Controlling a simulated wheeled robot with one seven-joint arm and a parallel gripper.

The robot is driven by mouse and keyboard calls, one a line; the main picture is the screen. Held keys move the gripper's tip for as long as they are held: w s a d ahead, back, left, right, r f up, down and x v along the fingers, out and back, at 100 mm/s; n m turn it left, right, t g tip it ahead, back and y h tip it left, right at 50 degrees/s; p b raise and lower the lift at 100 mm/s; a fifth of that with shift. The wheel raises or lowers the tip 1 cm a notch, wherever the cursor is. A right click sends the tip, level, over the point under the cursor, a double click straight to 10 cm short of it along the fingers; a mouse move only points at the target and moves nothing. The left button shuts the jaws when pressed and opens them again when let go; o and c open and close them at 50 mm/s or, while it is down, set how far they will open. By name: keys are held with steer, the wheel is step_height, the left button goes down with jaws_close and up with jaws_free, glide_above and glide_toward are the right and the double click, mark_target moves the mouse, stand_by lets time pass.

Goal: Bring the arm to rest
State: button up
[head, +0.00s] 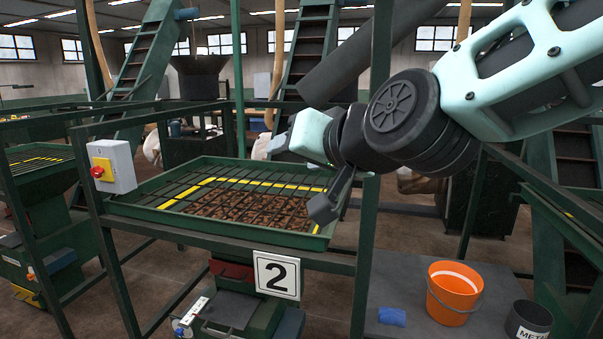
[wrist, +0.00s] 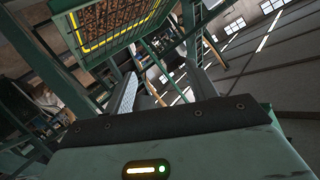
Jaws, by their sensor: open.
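My arm reaches in from the upper right of the head view, with pale mint covers and dark joints. My gripper (head: 302,175) is at its lower left end, in front of the right part of the green grated hopper (head: 150,212) in that view. One dark finger hangs low and the other side of the gripper is higher up. The jaws are open and nothing shows between them. In the wrist view the gripper's pale body with a green light fills the bottom, and the hopper's grate (wrist: 105,22) shows tilted at the upper left.
A green frame with a number 2 sign (head: 277,276) surrounds the hopper. A grey switch box (head: 112,166) with a red button is on its left post. An orange bucket (head: 453,298), a blue cloth (head: 392,316) and a dark pot (head: 528,321) stand on a grey surface at lower right.

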steer(key=s+d+f+n+g+h, duration=0.1)
steer(key=s+d+f+n+g, duration=0.15)
steer(key=s+f+g, duration=0.45)
steer(key=s+d+f+n+g+h, duration=0.2)
steer(key=s+d+f+h, duration=0.1)
steer(key=s+d+f, duration=0.3)
steer(key=s+d+f+n+g+h, duration=0.2)
steer(key=s+d+f, duration=0.4)
steer(key=s+f, duration=0.3)
steer(key=shift+s+g+h, duration=0.4)
steer(key=shift+s, duration=0.45)
